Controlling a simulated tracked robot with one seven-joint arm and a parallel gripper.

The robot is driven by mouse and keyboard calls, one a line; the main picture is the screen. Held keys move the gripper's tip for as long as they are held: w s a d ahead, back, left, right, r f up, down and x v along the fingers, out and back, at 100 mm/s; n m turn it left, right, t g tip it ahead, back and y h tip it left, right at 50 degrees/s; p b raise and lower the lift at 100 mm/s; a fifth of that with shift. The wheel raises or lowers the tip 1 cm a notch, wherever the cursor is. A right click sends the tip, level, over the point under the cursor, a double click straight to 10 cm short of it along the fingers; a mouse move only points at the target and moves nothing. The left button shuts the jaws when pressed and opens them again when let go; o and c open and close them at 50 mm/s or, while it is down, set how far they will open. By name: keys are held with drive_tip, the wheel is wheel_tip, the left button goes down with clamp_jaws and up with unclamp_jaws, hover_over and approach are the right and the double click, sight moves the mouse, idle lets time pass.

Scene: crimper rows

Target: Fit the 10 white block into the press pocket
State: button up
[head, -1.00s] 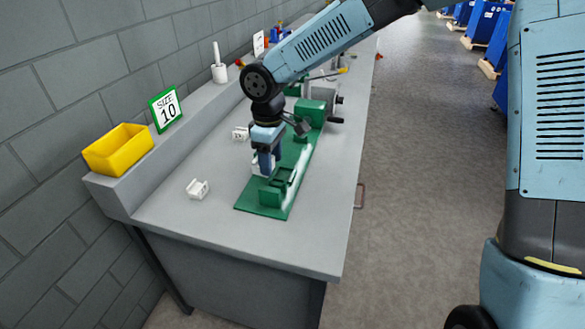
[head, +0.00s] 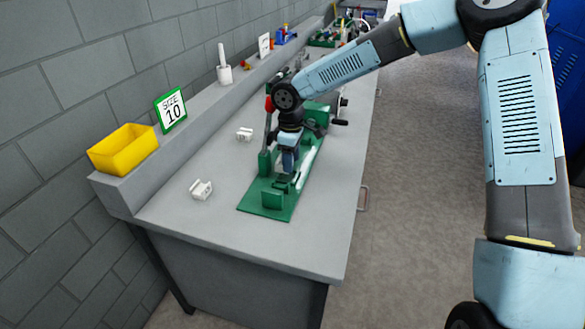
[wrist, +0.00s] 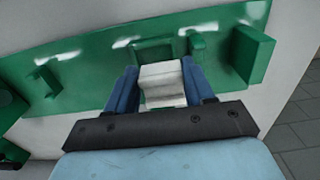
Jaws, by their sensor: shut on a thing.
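My gripper (head: 287,172) is low over the green press (head: 262,205) on the grey bench. In the wrist view its two blue fingers (wrist: 161,88) are shut on a white block (wrist: 161,82). The green-walled press pocket (wrist: 153,47) shows just beyond the block in that view. The fingers and block hide part of it, and I cannot tell the gap in height. In the head view the arm and fingers mostly hide the held block. Two other white blocks lie on the bench to the left, one nearer (head: 202,189) and one farther (head: 244,134).
A yellow bin (head: 122,148) and a "SIZE 10" sign (head: 171,109) stand on the ledge by the wall. A red-topped lever (head: 268,104) rises at the press's left side. The bench's front left (head: 170,222) is clear.

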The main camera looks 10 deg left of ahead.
drive_tip(key=shift+w+d+f, duration=0.15)
drive_tip(key=shift+w+f, duration=0.3)
drive_tip(key=shift+f, duration=0.15)
wheel_tip(320, 180, down, 3)
drive_tip(key=shift+w+r, duration=0.1)
drive_tip(key=shift+c, duration=0.5)
drive_tip(key=shift+f, duration=0.2)
drive_tip(key=shift+c, duration=1.1)
drive_tip(key=o, duration=1.4)
drive_tip(key=shift+r, duration=3.8)
